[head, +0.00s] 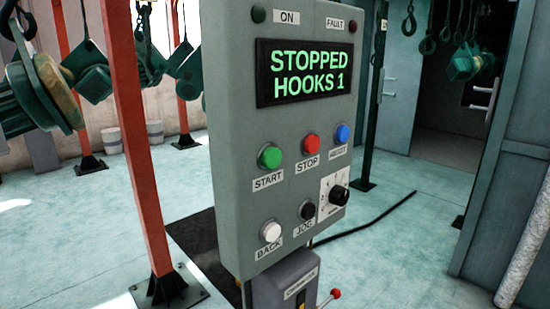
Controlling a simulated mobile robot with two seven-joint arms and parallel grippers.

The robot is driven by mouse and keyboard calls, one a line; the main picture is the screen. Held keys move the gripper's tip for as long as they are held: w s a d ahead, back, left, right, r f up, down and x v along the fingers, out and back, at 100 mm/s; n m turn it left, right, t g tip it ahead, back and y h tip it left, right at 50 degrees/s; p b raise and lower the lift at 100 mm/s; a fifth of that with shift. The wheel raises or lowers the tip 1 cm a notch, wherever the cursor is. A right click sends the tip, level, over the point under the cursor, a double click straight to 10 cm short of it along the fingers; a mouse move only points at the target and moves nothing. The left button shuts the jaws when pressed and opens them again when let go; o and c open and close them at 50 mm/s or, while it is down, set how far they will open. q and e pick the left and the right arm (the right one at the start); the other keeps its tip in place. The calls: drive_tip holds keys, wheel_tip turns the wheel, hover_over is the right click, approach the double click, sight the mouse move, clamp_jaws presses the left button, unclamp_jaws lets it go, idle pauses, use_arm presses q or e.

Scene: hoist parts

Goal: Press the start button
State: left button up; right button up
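The green start button (270,157) is on the front of a grey control panel (235,120), above a label reading START. To its right are a red STOP button (311,145) and a blue button (342,133). Below are a white BACK button (270,232), a black JOG button (307,210) and a black rotary knob (339,195). The display (305,72) reads "STOPPED HOOKS 1" in green. The ON lamp (259,14) and FAULT lamp (353,26) look dark. Neither of my grippers is in view.
A red post (138,150) stands left of the panel. Green parts (95,80) hang from hooks at the upper left, and more (465,62) at the upper right. A black cable (370,222) lies on the floor. The floor (400,265) at the right front is mostly clear.

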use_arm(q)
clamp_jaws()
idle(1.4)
